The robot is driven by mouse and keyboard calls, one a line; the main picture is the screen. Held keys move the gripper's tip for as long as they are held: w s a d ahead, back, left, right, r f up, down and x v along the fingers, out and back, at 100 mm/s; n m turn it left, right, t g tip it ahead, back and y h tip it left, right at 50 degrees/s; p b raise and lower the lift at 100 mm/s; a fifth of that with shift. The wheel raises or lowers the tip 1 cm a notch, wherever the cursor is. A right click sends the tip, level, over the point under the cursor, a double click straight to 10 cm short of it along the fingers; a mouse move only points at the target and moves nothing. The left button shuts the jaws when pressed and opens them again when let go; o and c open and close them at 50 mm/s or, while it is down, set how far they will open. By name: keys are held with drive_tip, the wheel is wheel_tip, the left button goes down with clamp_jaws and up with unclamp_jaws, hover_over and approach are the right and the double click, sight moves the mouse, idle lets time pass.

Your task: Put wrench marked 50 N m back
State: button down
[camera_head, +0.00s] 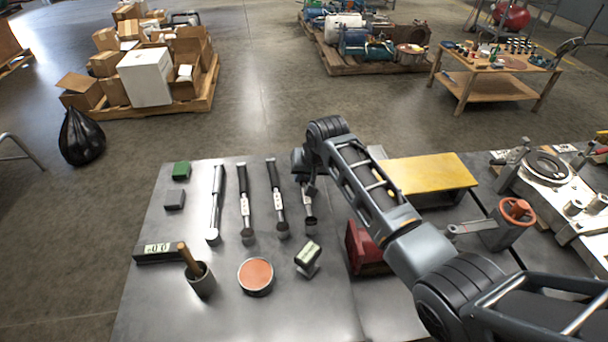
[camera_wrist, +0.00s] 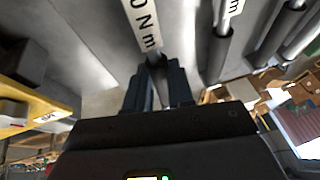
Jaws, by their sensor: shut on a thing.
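Several torque wrenches with dark handles lie side by side on the grey table (camera_head: 210,318). From the left in the head view they are one wrench (camera_head: 216,205), a second (camera_head: 245,205) and a third (camera_head: 276,195). My gripper (camera_head: 307,184) is at the rightmost wrench (camera_head: 309,212), in line with the row. In the wrist view my gripper (camera_wrist: 158,88) is shut on this wrench (camera_wrist: 143,22), whose label reads "0 N m" with its start cut off. I cannot tell whether it touches the table.
Right of the wrench stand a red block (camera_head: 363,250) and a yellow-topped platform (camera_head: 430,174). In front are a small labelled block (camera_head: 308,255), an orange-topped round tin (camera_head: 255,275), a cup (camera_head: 202,283) and a display (camera_head: 157,251).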

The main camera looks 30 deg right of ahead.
drive_tip(key=shift+f+b, duration=0.3)
drive_tip(key=shift+f, duration=0.2)
drive_tip(key=c, duration=0.9)
unclamp_jaws()
drive_tip(key=shift+f, duration=0.1)
